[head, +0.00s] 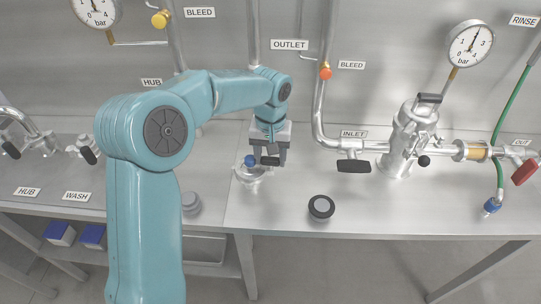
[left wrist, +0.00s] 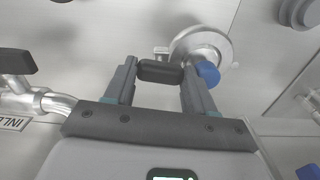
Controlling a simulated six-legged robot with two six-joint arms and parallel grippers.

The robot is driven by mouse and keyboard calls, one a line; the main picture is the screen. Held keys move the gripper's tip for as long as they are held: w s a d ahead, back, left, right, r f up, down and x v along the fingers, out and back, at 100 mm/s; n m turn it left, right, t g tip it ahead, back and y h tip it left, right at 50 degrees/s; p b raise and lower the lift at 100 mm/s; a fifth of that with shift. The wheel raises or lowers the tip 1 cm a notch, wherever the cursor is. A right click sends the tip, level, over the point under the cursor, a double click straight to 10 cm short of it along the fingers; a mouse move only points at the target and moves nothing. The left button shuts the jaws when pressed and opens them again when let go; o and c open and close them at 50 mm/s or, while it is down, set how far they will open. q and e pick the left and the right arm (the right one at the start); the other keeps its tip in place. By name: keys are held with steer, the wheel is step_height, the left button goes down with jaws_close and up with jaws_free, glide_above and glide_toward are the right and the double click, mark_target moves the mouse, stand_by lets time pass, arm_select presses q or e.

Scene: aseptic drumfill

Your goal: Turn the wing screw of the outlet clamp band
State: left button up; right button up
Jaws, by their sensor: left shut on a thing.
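The outlet fitting with its clamp band (head: 247,176) is a silver round piece on the bench, below my left gripper. It also shows as a silver ring in the left wrist view (left wrist: 200,42). A blue knob or cap (head: 249,160) sits at it, beside the fingers; it is near the right fingertip in the left wrist view (left wrist: 208,73). The black wing screw (left wrist: 160,71) is a short rounded bar at the band's side. My left gripper (head: 269,157) points down and is shut on this black bar, one finger at each end. My right gripper is not in view.
A black-topped round knob (head: 321,207) stands on the bench to the right. Further right are the inlet valve's black handle (head: 353,166) and a silver filter housing (head: 408,140). A grey round piece (head: 191,203) lies left. The front bench between them is clear.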

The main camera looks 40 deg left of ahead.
mark_target(271, 159)
arm_select(q)
steer(key=shift+n, duration=0.6)
steer(key=o, duration=1)
steer(key=shift+o, duration=0.3)
steer(key=shift+d, duration=0.1)
steer(key=shift+a+r+p, duration=0.2)
steer(key=shift+r+p, duration=0.2)
steer(key=shift+r, duration=0.1)
steer(key=r+p, duration=0.1)
steer(key=r, duration=0.1)
steer(key=r+p, duration=0.4)
steer(key=r, duration=0.1)
steer(key=shift+d+r, duration=0.1)
steer(key=shift+d, duration=0.15)
